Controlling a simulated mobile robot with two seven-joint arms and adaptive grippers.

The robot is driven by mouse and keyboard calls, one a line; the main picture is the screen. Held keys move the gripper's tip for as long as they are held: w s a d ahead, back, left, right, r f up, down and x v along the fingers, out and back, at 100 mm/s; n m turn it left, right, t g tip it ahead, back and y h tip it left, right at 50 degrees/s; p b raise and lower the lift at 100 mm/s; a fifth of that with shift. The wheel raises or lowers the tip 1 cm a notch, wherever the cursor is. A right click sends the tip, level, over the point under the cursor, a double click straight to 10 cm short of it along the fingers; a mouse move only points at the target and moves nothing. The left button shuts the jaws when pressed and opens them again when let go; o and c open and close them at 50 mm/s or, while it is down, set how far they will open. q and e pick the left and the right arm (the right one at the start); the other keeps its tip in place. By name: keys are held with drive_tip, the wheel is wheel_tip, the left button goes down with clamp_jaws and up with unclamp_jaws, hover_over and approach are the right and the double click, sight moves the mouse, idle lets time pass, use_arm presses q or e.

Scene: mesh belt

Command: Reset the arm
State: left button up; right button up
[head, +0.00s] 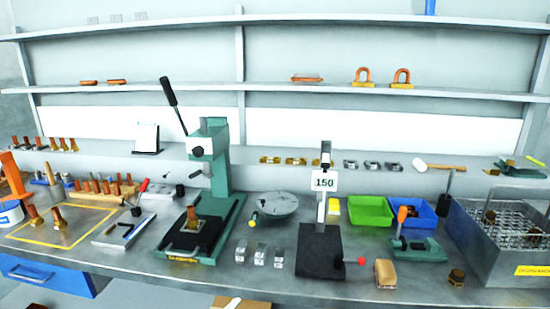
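Neither of my grippers shows in the head view, and no part of my arms can be made out. It is unclear from the picture whether the arm in the task is mine or part of a device. A green arbor press (219,165) stands on the bench left of centre. Its black-gripped lever (174,105) points up and to the left. A copper-coloured fitting (192,218) sits on the press base under the head.
A black-based stand (320,250) with a "150" sign (324,182) stands at the centre. Green (370,212) and blue (415,213) bins stand behind a small green fixture (420,249). A grey crate (468,238) fills the right end. Shelves (300,91) run behind.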

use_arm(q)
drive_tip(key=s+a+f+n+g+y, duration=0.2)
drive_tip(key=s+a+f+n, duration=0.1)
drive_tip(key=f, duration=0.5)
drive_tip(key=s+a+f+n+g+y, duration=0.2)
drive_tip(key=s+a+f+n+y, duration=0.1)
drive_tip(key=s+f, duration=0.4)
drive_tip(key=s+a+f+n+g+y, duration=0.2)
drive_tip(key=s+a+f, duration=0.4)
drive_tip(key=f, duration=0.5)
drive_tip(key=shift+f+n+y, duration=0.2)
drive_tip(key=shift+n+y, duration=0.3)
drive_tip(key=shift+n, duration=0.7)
